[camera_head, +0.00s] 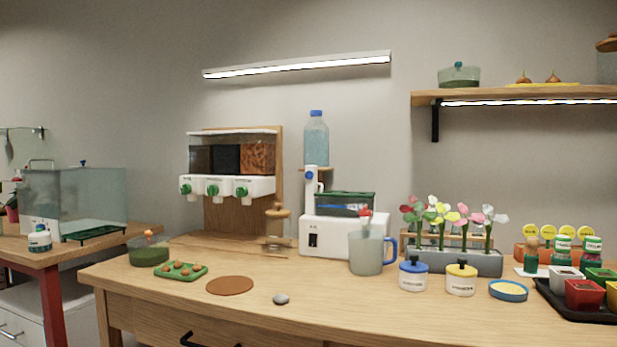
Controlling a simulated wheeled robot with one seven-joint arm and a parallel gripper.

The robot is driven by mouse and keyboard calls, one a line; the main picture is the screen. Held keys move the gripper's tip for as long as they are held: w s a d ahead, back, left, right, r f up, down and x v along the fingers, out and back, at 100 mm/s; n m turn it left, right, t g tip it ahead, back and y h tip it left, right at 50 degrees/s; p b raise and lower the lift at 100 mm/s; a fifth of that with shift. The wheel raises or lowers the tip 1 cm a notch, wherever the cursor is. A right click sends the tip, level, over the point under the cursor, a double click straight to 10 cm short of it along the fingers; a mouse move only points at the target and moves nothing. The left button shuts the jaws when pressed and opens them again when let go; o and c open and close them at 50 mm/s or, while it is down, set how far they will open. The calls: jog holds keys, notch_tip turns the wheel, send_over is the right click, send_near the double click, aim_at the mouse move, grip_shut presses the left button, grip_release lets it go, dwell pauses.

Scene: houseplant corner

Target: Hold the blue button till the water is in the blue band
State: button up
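A round blue button (309,175) sits on the front of a white post (311,190) at the middle of the table. A clear bottle (316,142) of bluish water with a blue cap stands above and behind it. Beside the post, a dark green-rimmed tank (358,200) with a blue stripe rests on a white base unit (340,238). A translucent jug (366,254) with a blue handle stands in front of the unit, and something red shows above its rim. The water level against the blue stripe is too small to read. My gripper is not in view.
Flower tubes in a grey trough (470,262), a blue-lidded jar (413,277) and a yellow-lidded jar (461,280) stand right of the jug. A dispenser (231,170) stands left. A grey stone (281,299) and brown disc (230,285) lie in front. The table's front middle is mostly clear.

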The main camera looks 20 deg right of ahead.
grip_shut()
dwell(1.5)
